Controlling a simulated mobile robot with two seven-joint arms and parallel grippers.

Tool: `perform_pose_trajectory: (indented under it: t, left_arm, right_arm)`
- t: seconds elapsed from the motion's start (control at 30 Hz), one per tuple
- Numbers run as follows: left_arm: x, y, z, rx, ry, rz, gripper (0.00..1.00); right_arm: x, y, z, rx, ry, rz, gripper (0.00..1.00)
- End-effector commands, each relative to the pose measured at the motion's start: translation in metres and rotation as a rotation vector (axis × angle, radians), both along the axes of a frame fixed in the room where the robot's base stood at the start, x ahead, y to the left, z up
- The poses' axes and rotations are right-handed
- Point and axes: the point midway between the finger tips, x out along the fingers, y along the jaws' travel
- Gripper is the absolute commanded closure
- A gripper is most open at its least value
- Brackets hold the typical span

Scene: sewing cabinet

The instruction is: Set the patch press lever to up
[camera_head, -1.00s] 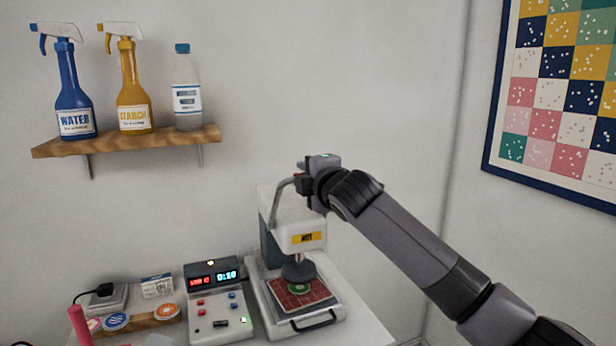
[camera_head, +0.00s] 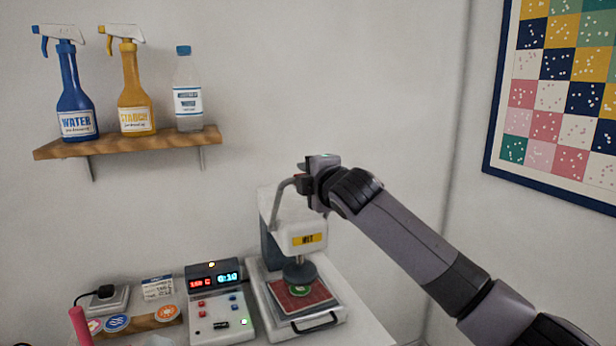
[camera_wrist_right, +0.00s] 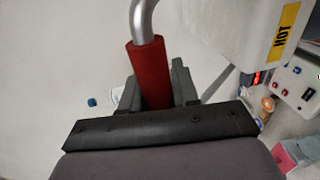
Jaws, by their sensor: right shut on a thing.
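The patch press (camera_head: 302,240) stands on the white table, with a yellow "HOT" label on its head. Its grey metal lever (camera_head: 281,198) rises from the side of the head and bends over at the top, toward my gripper. My right gripper (camera_head: 303,180) is at the lever's upper end, above the press head. In the right wrist view, the lever's red grip (camera_wrist_right: 150,72) sits between the fingers of my right gripper (camera_wrist_right: 158,85), which is shut on it. Below the press head, a round dark pad is over a red cloth with a green patch (camera_head: 300,290). My left gripper is not in view.
A control box (camera_head: 220,305) with lit displays stands left of the press. Several round patches lie on a wooden holder (camera_head: 140,322) further left. A wall shelf (camera_head: 130,144) carries two spray bottles and a clear bottle. The wall above the press is clear.

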Motion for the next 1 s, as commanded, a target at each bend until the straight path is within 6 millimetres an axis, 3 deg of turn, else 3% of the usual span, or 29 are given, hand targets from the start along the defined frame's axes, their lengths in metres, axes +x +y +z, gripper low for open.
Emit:
perform_pose_trajectory:
  t: [0.03, 0.67, 0.7, 0.73, 1.0]
  left_arm:
    - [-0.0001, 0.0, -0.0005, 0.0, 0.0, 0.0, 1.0]
    - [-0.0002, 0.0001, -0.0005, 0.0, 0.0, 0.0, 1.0]
    - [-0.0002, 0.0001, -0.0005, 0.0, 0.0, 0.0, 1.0]
    - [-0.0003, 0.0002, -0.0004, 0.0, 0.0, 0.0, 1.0]
    - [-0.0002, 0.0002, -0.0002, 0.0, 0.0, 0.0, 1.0]
  right_arm:
    - [0.0007, -0.0006, -0.0073, -0.004, 0.013, -0.003, 1.0]
    - [0.0009, -0.0003, -0.007, -0.005, 0.014, -0.003, 1.0]
    - [0.0009, -0.0003, -0.007, -0.005, 0.014, -0.003, 0.6]
    - [0.0008, -0.0004, -0.0069, -0.005, 0.014, -0.003, 0.51]
    - [0.0005, -0.0001, -0.0034, -0.003, 0.008, -0.001, 0.5]
